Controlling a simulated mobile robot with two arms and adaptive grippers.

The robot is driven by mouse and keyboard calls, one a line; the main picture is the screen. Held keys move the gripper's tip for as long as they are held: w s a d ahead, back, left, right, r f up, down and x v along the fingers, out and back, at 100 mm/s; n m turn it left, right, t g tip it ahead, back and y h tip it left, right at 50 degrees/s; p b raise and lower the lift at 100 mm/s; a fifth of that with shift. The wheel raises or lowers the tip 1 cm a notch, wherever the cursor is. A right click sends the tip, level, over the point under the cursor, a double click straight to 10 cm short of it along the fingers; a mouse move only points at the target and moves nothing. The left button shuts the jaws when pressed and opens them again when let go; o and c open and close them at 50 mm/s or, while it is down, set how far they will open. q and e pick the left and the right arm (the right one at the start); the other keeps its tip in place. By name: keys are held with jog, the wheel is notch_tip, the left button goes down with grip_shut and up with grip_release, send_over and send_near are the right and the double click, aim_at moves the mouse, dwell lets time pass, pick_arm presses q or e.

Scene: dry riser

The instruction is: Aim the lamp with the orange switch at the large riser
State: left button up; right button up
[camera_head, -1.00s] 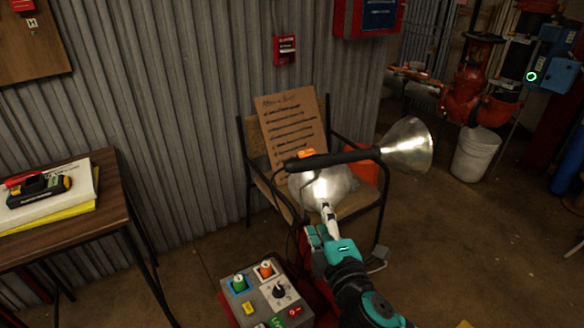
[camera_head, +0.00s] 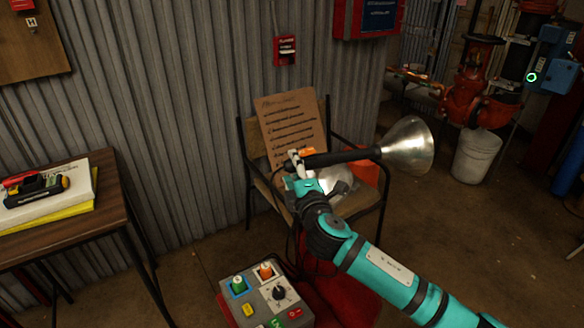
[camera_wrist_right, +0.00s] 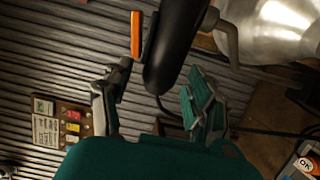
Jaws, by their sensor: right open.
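The lamp with the orange switch has a long black handle (camera_head: 345,157) and a silver reflector (camera_head: 408,147) pointing right. Its orange switch (camera_head: 307,152) also shows in the right wrist view (camera_wrist_right: 137,35). My right gripper (camera_head: 299,166) is at the handle's rear end. In the right wrist view my right gripper (camera_wrist_right: 157,82) is open, with the black handle end (camera_wrist_right: 168,75) between its fingers; contact cannot be told. Red riser pipework (camera_head: 468,88) stands at the upper right; which pipe is the large riser is unclear. My left gripper is out of view.
A second silver reflector (camera_head: 338,181) lies below the handle, by the chair (camera_head: 372,212) with a handwritten cardboard sign (camera_head: 293,125). A control box (camera_head: 255,300) stands in front. A wooden table (camera_head: 105,210) is left, a white bucket (camera_head: 478,155) right.

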jog(key=shift+x, duration=0.95)
grip_shut()
